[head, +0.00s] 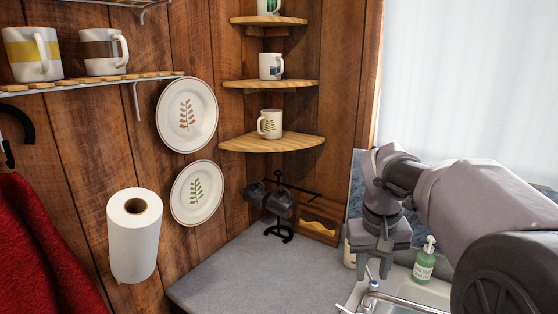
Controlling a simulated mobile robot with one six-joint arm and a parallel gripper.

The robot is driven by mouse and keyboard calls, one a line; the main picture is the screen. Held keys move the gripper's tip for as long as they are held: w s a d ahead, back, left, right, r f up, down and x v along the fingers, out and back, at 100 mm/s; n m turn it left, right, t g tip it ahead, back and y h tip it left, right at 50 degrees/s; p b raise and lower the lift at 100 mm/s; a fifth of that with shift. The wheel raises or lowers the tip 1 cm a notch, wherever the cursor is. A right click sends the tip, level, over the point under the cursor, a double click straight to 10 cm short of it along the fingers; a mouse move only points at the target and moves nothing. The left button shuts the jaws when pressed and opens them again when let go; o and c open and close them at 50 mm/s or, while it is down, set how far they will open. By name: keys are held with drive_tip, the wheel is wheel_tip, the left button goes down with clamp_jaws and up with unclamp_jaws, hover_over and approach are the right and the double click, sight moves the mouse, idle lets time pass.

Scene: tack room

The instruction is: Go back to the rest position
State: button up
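My gripper (377,262) hangs pointing down at the end of my grey arm, at the right of the head view. It is above the corner where the grey counter (235,268) meets the sink (438,290).
A silver faucet (395,302) and a green soap bottle (424,260) are close to my gripper. Corner shelves (272,143) with mugs hang above. The counter's front left is clear.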

drive_tip(key=s+a+f+m+t+y+b, duration=0.1)
drive_tip(key=s+a+f+b, duration=0.2)
drive_tip(key=s, duration=0.5)
drive_tip(key=s+a+f+m+t+y+b, duration=0.1)
drive_tip(key=s+a+f+b, duration=0.2)
drive_tip(key=s, duration=0.5)
drive_tip(key=s+a+f+m+t+y+b, duration=0.1)
drive_tip(key=s+a+f+m+t+b, duration=0.1)
drive_tip(key=s, duration=0.7)
wheel_tip(320, 180, down, 2)
drive_tip(key=shift+a+f+b, duration=0.1)
drive_tip(key=shift+a+b, duration=0.3)
drive_tip(key=shift+a, duration=0.4)
